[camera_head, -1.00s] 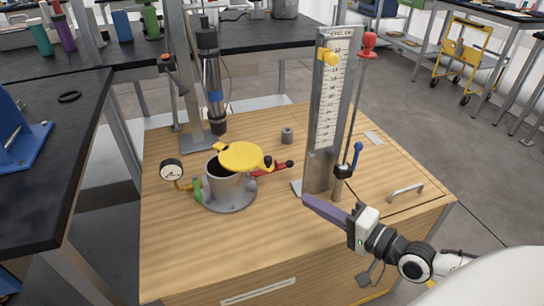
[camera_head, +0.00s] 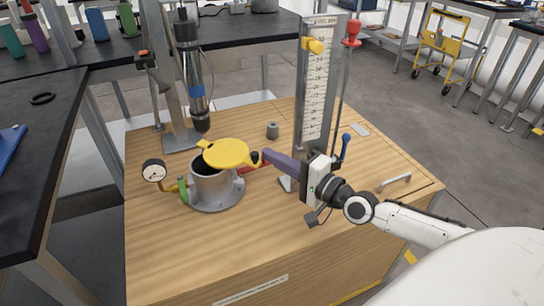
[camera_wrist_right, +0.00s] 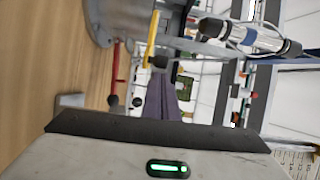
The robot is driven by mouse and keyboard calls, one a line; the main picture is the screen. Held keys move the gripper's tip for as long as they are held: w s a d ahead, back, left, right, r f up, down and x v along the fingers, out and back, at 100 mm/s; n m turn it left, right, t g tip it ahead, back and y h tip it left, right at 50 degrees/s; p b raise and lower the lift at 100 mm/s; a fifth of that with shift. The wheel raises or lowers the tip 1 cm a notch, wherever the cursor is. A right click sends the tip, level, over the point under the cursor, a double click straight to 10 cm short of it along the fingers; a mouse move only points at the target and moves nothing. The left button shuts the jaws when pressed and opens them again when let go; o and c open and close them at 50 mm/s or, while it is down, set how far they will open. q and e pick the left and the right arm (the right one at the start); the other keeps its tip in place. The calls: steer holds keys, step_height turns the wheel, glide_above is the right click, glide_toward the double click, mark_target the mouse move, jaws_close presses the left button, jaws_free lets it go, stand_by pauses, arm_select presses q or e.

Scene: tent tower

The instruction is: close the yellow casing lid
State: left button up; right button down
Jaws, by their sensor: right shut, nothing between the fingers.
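The yellow casing lid (camera_head: 227,152) sits over the grey metal casing (camera_head: 213,188) on the wooden bench, swung partly aside. The casing's dark opening shows at the lid's left. My right gripper (camera_head: 268,155) is shut and empty. Its purple fingers end close to the dark knob (camera_head: 254,158) on the lid's right side; I cannot tell whether they touch. In the right wrist view the fingers (camera_wrist_right: 160,85) point toward the lid's yellow edge (camera_wrist_right: 152,40) and the dark knob (camera_wrist_right: 158,61). My left gripper is not in view.
A pressure gauge (camera_head: 154,171) and a green handle (camera_head: 183,190) stand left of the casing. A red lever (camera_head: 252,169) lies behind my fingers. A tall scale post (camera_head: 317,85) stands close behind my right gripper. The front of the bench is clear.

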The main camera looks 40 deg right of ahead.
steer(key=shift+w+a, duration=0.1)
steer(key=shift+w, duration=0.2)
